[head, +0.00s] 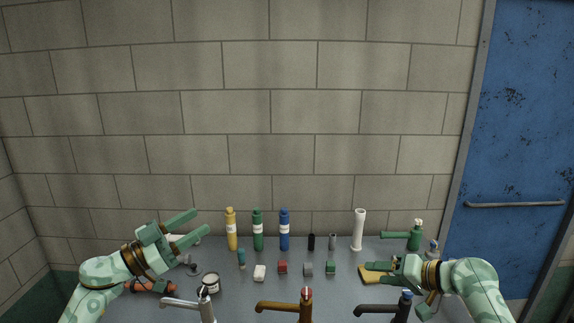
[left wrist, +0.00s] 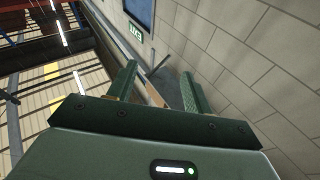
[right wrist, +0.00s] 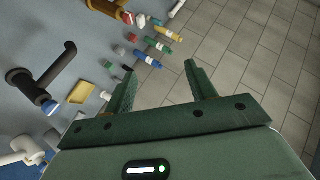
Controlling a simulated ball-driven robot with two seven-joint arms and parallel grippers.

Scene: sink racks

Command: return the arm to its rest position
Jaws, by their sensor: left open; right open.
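My left gripper (head: 190,228) is raised at the left of the counter in the head view, open and empty. Its open fingers also show in the left wrist view (left wrist: 158,92), with the tiled wall at their right.
Yellow (head: 231,230), green (head: 258,232) and blue (head: 284,231) bottles stand along the wall. Taps, one brown (head: 304,304), rise in front.

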